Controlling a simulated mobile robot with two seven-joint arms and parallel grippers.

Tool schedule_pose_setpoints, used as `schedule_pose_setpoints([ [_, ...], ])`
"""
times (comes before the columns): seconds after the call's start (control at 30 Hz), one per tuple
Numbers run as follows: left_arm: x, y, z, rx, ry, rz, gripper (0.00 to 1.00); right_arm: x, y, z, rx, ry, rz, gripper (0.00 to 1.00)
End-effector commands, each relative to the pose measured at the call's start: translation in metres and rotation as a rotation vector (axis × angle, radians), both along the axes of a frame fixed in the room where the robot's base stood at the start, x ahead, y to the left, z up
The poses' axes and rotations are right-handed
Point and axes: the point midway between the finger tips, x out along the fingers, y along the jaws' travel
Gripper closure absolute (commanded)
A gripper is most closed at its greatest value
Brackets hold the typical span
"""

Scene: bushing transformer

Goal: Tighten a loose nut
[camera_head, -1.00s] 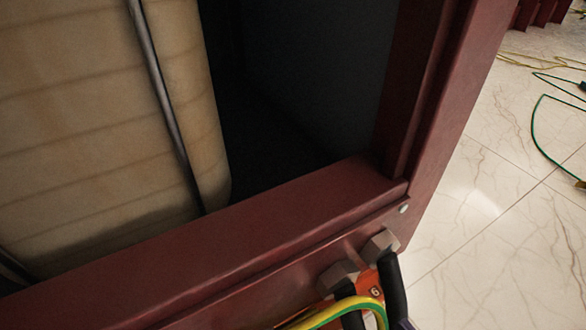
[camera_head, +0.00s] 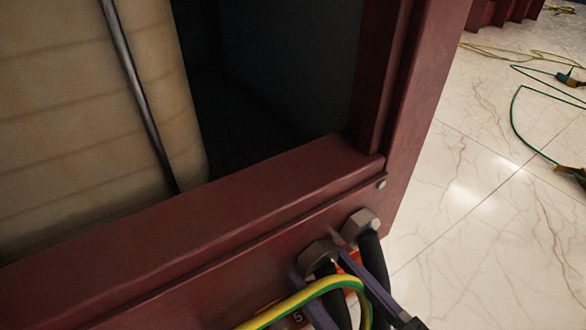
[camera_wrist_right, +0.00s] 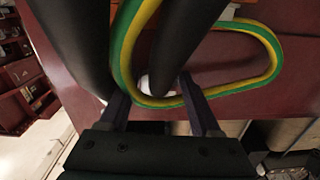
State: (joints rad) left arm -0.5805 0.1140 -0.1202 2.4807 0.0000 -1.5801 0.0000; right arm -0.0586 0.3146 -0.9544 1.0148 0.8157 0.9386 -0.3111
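Two grey hex nuts sit on the front face of the dark red frame (camera_head: 240,215), the left nut (camera_head: 318,254) lower and the right nut (camera_head: 359,223) higher. A black sleeve hangs below each. I cannot tell which nut is loose. My right gripper (camera_head: 318,267) comes from the lower right, its purple fingers spread to either side of the left black sleeve (camera_head: 333,292), just below the left nut. It also shows in the right wrist view (camera_wrist_right: 158,102), fingers apart. I cannot tell whether they touch anything. My left gripper is not in view.
A green-yellow cable (camera_head: 292,300) loops across the sleeves close to my right gripper. An orange numbered label (camera_head: 297,318) is partly hidden behind it. A tan coil (camera_head: 75,130) stands behind the frame. Cables (camera_head: 515,118) lie on the pale tiled floor (camera_head: 490,220) at right.

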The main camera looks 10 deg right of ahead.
Motion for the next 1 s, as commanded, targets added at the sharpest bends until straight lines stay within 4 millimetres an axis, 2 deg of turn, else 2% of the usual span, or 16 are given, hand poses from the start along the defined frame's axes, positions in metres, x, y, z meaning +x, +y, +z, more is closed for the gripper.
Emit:
schedule_pose_setpoints([
  [0.07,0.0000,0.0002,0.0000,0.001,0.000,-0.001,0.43,-0.0001,0.0000,0.0000,0.000,0.000,0.000,0.46],
  [0.53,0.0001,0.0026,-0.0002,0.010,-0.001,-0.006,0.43,-0.0002,-0.0002,0.0000,0.000,0.000,-0.001,0.99],
  [0.77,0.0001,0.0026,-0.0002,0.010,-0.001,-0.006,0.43,-0.0003,-0.0001,-0.0001,0.016,0.006,-0.001,0.99],
  [1.0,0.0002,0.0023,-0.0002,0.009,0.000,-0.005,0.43,-0.0011,0.0011,0.0000,0.113,0.041,-0.002,0.99],
])
